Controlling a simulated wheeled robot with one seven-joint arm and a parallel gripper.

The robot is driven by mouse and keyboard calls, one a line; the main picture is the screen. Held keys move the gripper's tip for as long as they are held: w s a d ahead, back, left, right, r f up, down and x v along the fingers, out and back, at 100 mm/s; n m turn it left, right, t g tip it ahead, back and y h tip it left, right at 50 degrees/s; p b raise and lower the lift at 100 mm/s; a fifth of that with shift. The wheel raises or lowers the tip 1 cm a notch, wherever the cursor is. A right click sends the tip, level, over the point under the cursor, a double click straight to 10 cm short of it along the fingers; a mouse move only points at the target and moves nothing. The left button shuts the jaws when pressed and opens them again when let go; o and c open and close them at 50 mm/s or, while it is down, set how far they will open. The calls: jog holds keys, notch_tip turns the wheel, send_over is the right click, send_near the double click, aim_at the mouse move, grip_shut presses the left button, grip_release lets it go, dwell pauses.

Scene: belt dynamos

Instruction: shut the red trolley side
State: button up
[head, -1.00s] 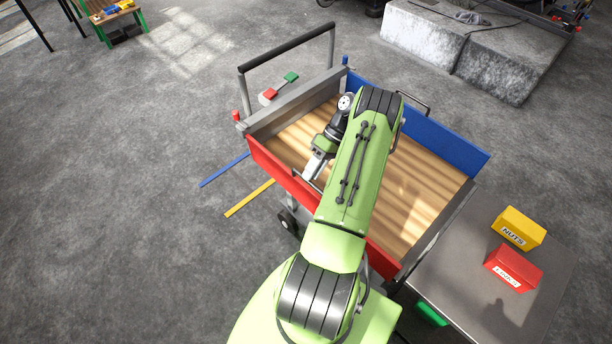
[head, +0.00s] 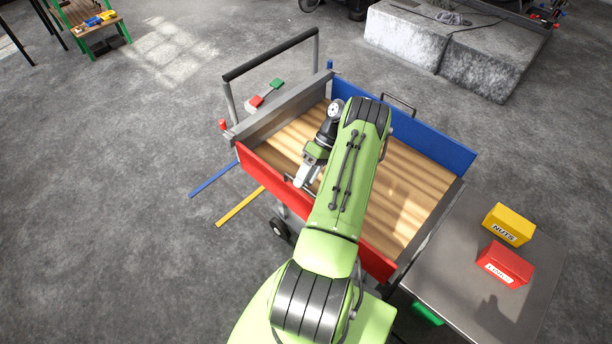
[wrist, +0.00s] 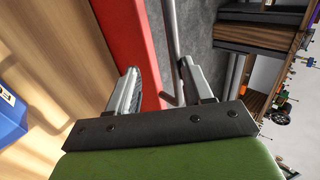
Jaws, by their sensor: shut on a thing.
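The red trolley side (head: 268,176) stands roughly upright along the near edge of the trolley's wooden bed (head: 402,192). Its right part passes behind my arm. It also shows in the wrist view as a red strip (wrist: 124,30), with the wooden bed on its left and a grey handle bar (wrist: 171,30) on its right. My gripper (head: 298,184) is at the top of the red side, left of my forearm. In the wrist view its fingers (wrist: 160,88) straddle the red edge and the bar, shut on them. The exact finger contact is partly hidden.
The blue side (head: 435,140) stands at the trolley's far edge. A black push bar (head: 270,54) rises at its left end. A grey table (head: 470,290) with a yellow box (head: 509,225) and a red box (head: 505,264) adjoins the right. Floor at left is mostly clear.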

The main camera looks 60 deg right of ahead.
jog(key=shift+d, duration=0.15)
jog(key=p+v, duration=0.1)
jog(key=v, duration=1.1)
jog(key=shift+p, duration=0.3)
jog(key=shift+w+r, duration=0.1)
jog(key=shift+w, duration=0.05)
